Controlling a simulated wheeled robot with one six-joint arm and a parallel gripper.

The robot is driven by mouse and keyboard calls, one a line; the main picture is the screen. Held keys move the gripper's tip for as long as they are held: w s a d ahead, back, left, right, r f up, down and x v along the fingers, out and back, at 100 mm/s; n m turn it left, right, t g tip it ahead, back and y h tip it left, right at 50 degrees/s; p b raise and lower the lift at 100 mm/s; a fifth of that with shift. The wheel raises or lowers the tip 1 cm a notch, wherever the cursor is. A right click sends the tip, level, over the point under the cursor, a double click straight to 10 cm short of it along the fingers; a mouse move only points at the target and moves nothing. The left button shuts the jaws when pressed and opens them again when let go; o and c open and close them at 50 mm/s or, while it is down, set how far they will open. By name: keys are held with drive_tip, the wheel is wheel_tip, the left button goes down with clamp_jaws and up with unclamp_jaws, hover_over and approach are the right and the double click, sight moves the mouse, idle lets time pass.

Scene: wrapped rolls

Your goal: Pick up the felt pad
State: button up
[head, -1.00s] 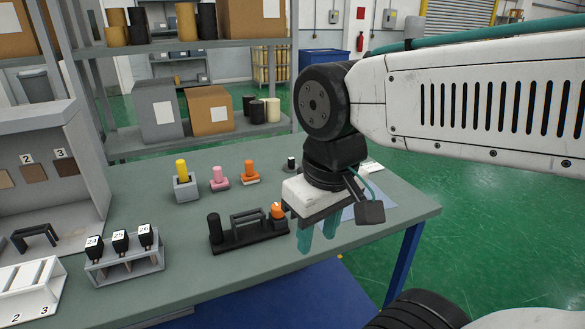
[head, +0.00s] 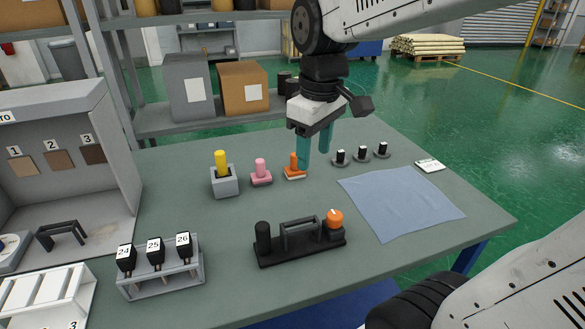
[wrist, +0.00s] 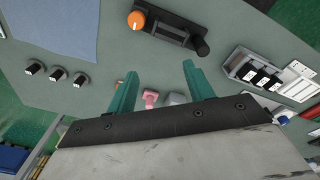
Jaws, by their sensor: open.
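No thing is labelled as the felt pad. An orange-handled block (head: 293,171) with a pale lower layer may be it, but I cannot tell for sure. It stands on the table beside a pink-handled block (head: 261,173) and a yellow-handled piece in a grey block (head: 223,182). My gripper (head: 314,148) is open, its teal fingers pointing down just right of the orange-handled block; contact is unclear. In the wrist view my gripper (wrist: 159,76) has a clear gap between its fingers. The pink-handled block (wrist: 150,97) shows between them; the orange-handled one is mostly hidden.
A blue cloth (head: 398,200) lies on the table (head: 210,240). Several small knobs (head: 361,155) stand behind it. A black holder with an orange knob (head: 300,243) is in front. A rack of numbered black pieces (head: 160,272) and a grey booth (head: 70,130) are left.

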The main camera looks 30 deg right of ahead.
drive_tip(key=w+d+f+n, duration=0.2)
drive_tip(key=w, duration=0.4)
drive_tip(key=w+d+f+n, duration=0.1)
drive_tip(key=w+d+n, duration=0.15)
drive_tip(key=w, duration=0.45)
drive_tip(key=n, duration=0.4)
hover_over(295, 160)
drive_tip(key=w, duration=0.2)
drive_tip(key=shift+g, duration=0.4)
drive_tip(key=f, duration=0.9)
drive_tip(key=shift+s+d+f, duration=0.2)
drive_tip(key=shift+d+f, duration=0.15)
drive_tip(key=shift+f, duration=0.05)
drive_tip(key=shift+n, duration=0.25)
drive_tip(key=f, duration=0.7)
drive_tip(key=shift+s+f, duration=0.1)
drive_tip(key=shift+s, duration=0.1)
drive_tip(key=shift+f, duration=0.35)
drive_tip(key=c, duration=1.1)
